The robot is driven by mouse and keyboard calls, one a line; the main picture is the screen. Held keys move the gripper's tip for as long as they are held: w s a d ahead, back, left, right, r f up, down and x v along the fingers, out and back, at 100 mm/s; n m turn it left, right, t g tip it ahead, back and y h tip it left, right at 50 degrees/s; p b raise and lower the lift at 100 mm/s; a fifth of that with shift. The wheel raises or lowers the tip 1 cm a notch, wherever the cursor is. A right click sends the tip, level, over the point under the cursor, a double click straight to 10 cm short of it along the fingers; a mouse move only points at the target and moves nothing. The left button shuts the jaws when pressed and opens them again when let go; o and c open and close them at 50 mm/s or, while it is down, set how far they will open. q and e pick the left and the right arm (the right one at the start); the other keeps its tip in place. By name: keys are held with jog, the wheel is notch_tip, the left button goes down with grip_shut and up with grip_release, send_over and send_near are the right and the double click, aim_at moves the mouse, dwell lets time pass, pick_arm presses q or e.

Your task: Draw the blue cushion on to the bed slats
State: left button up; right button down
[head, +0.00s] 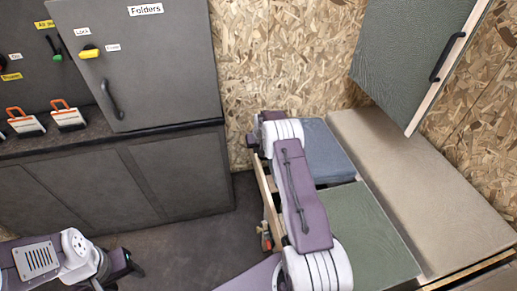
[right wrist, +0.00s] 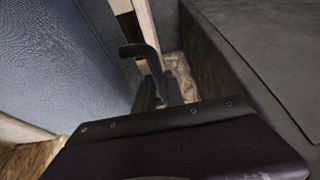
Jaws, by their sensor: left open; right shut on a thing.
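The blue cushion (head: 327,148) lies flat at the back, against the chipboard wall, partly hidden by my right arm. It fills the left of the right wrist view (right wrist: 55,65). My right gripper (right wrist: 155,88) is at the cushion's side, shut on a black handle (right wrist: 139,50); I cannot tell how the handle joins the cushion. In the head view my arm hides the right fingertips. No separate bed slats show clearly; a pale wooden rail (head: 266,187) runs along the near side. My left gripper (head: 128,264) is open and empty over the floor, far from the cushion.
A green pad (head: 365,232) lies in front of the blue cushion, with a narrow gap between. A long beige pad (head: 420,180) lies to the right. A green door (head: 415,55) hangs above it. Grey cabinets (head: 130,180) stand left; the floor (head: 185,245) between is clear.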

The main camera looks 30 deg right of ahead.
jog(key=c, duration=1.3)
grip_release()
jog(key=shift+c, duration=0.2)
jog(key=p+v, duration=0.2)
jog(key=v, duration=0.7)
jog(key=shift+r, duration=0.1)
jog(key=shift+d, duration=0.1)
